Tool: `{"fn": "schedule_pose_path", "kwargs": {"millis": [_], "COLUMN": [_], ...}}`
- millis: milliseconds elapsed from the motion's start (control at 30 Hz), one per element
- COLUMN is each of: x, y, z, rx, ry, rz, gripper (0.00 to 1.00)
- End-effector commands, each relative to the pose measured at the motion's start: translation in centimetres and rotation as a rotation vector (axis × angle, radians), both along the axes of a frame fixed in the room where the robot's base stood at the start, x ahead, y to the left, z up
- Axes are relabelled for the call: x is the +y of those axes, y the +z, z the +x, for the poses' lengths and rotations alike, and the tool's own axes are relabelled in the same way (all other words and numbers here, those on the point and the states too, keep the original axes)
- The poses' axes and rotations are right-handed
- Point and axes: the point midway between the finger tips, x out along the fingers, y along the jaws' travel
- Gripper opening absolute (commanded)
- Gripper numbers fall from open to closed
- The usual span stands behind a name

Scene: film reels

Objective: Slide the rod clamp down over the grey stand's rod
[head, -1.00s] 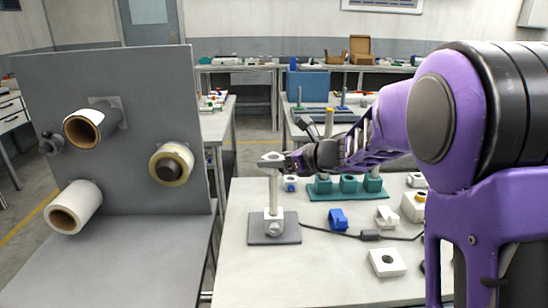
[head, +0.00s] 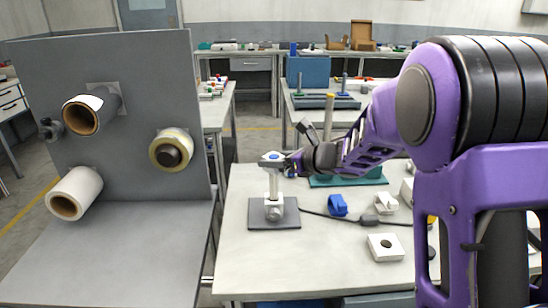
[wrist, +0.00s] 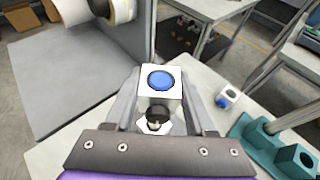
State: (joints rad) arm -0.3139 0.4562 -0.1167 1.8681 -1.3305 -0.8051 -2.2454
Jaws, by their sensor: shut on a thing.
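The grey stand (head: 288,222) stands on the table with its rod (head: 273,185) upright and a white collar with a knob at its foot. The white rod clamp (head: 264,160) is at the top of this rod. My gripper (head: 284,163) is shut on it from the right. In the wrist view the clamp (wrist: 146,97) sits between the fingers of my gripper (wrist: 158,100). A dark knob shows on the clamp's near side. The lower rod is hidden in that view.
A grey panel (head: 130,130) with several rolls on pegs stands to the left. A blue clip (head: 338,205), a white clip (head: 386,202) and a white square block (head: 385,247) lie right of the stand. A teal holder (wrist: 262,140) is behind.

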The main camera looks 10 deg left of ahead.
Motion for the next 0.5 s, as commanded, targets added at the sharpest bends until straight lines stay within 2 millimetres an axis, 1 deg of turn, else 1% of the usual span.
{"fn": "schedule_pose_path", "kwargs": {"millis": [233, 500], "x": [0.0, 0.0], "y": [-0.1, -1.3], "z": [0.0, 0.0], "rx": [0.0, 0.002], "ry": [0.001, 0.0], "rz": [0.0, 0.001], "gripper": [0.0, 0.0]}}
